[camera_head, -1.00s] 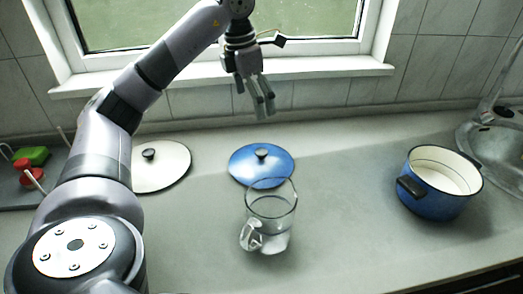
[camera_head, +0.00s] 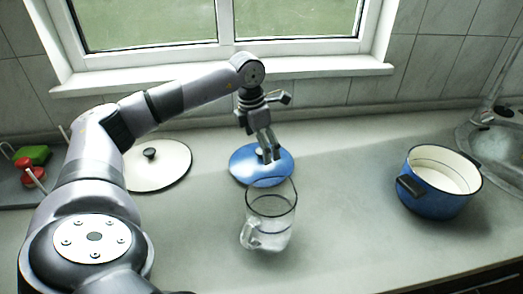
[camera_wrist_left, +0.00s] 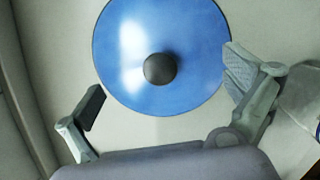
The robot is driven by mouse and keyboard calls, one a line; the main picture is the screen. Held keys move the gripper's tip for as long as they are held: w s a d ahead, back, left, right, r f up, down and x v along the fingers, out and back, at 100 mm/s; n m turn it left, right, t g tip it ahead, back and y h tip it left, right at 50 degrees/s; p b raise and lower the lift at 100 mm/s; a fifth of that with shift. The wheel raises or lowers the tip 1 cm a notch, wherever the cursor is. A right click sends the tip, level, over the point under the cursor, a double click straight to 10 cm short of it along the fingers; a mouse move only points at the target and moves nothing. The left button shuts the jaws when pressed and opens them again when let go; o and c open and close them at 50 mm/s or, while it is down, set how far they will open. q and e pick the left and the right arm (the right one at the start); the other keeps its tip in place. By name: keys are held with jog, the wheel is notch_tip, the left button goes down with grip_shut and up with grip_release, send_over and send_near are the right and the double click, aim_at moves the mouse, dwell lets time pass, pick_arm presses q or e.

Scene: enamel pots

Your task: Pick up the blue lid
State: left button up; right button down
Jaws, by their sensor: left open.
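The blue lid (camera_head: 245,165) lies flat on the counter behind the glass jug, with a dark round knob in its middle. My left gripper (camera_head: 271,156) is above the lid, pointing down, and hides its knob in the head view. The knob is ahead of and between the two spread fingers of my open gripper (camera_wrist_left: 165,95). The gripper holds nothing. My right gripper is not in view.
A glass jug (camera_head: 271,222) stands just in front of the lid. A white lid (camera_head: 165,170) lies to the left. A blue pot (camera_head: 436,200) stands at the right by the sink (camera_head: 495,140). The window sill (camera_head: 330,66) runs behind. The counter between jug and pot is clear.

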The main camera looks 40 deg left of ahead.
pick_arm(q)
jog(key=shift+w+f, duration=0.2)
jog(key=shift+f, duration=1.15)
jog(key=shift+c, duration=0.4)
